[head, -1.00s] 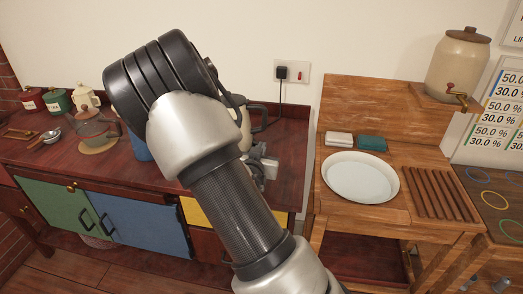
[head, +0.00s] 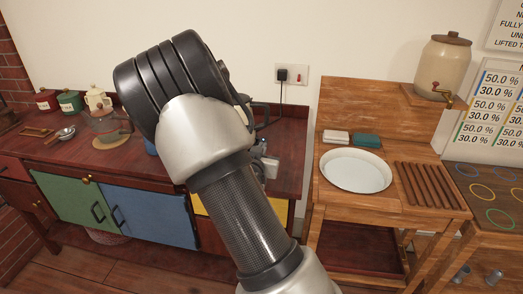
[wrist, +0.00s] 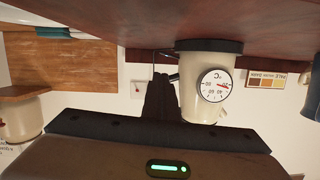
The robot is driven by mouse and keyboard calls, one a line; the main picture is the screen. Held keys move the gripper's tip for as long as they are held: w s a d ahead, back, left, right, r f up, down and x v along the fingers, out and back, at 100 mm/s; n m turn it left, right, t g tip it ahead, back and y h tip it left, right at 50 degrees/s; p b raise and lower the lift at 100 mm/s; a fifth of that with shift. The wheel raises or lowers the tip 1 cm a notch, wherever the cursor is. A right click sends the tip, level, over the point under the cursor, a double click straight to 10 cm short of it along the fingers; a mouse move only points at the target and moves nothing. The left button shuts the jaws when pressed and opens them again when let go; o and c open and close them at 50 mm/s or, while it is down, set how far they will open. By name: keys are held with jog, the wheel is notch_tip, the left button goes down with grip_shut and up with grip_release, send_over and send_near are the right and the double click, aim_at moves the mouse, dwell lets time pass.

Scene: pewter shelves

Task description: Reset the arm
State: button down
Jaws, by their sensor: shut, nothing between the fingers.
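My arm fills the middle of the head view and bends over the dark red counter (head: 285,150). The arm hides part of the counter, and my gripper cannot be made out clearly there. In the upside-down wrist view, my gripper (wrist: 158,82) shows as dark fingers held together, with nothing between them. A cream kettle (wrist: 188,98) with a round temperature dial stands on the counter beside the fingers in that view. In the head view it is mostly hidden behind my arm. I cannot tell whether the fingers touch it.
A wooden stand with a white basin (head: 356,171) is right of my arm, with a wooden rack (head: 432,185) beside it. A stoneware dispenser (head: 444,65) sits on a shelf above. A glass teapot (head: 106,124) and canisters stand on the left counter. A plugged socket (head: 291,74) is on the wall.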

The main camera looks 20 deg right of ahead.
dwell(0.3)
jog(key=s+a+r+n+g+y, duration=0.35)
jog(key=s+a+r+y, duration=0.5)
jog(key=s+a, duration=0.4)
jog(key=s+a+r+n+g, duration=0.2)
jog(key=s+r, duration=0.1)
jog(key=s, duration=0.7)
jog(key=s+a+r+n+g, duration=0.2)
jog(key=s+r, duration=0.1)
jog(key=s, duration=0.7)
notch_tip(320, 180, up, 17)
jog(key=p, duration=1.7)
jog(key=shift+s+d+p, duration=0.15)
jog(key=shift+s+p, duration=0.15)
jog(key=shift+p, duration=0.05)
dwell(1.7)
